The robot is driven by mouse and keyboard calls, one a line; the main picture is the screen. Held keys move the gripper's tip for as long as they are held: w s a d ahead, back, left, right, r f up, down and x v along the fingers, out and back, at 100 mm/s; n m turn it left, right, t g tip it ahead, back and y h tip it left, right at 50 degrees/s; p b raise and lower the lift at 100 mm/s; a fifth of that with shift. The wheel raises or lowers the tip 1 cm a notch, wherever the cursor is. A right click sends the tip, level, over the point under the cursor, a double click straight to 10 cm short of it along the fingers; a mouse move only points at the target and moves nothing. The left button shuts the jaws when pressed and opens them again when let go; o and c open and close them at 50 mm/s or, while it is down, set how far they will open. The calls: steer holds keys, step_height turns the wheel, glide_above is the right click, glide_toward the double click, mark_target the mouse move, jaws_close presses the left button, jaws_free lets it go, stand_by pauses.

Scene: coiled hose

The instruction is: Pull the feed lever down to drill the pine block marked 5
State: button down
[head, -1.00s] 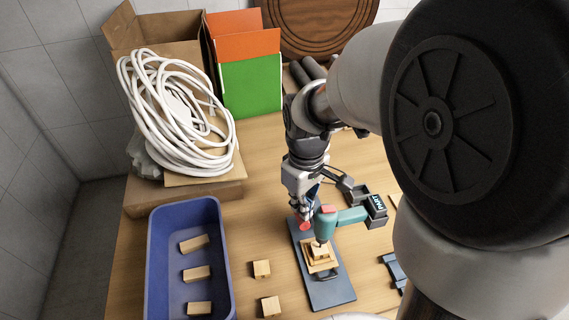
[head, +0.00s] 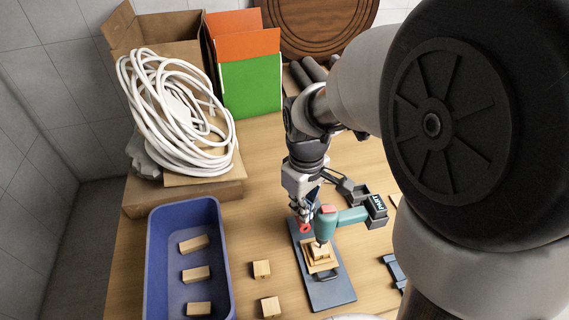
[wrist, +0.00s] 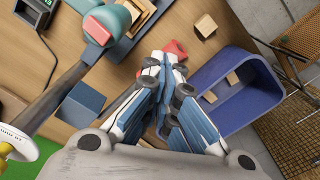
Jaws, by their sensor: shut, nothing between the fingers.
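The teal drill (head: 328,222) stands over a dark grey base plate (head: 333,293). It also shows at the top of the wrist view (wrist: 113,17). A pine block (head: 319,252) sits in a wooden holder under the drill; no number on it is readable. A red lever end (head: 305,229) is beside the drill on its left. In the wrist view the red piece (wrist: 176,49) lies just beyond my fingertips. My gripper (wrist: 162,62) is shut and empty, close to the red piece; I cannot tell whether they touch. The rest of the lever is hidden.
A blue bin (head: 226,260) with several wooden blocks stands at left. Two loose blocks (head: 261,268) (head: 270,306) lie between bin and base plate. A coiled white hose (head: 170,120) rests on a box behind. A blue-grey piece (head: 395,270) lies right of the plate.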

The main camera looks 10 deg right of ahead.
steer(key=shift+s+f+b, duration=0.15)
steer(key=shift+f+b, duration=0.55)
steer(key=shift+f, duration=0.4)
steer(key=shift+s+f+b, duration=0.1)
steer(key=shift+f+b, duration=0.6)
steer(key=shift+f, duration=0.4)
stand_by(2.6)
steer(key=shift+w+f+b, duration=0.15)
steer(key=shift+f+b, duration=0.6)
steer(key=shift+f, duration=0.45)
stand_by(1.7)
steer(key=shift+r, duration=0.2)
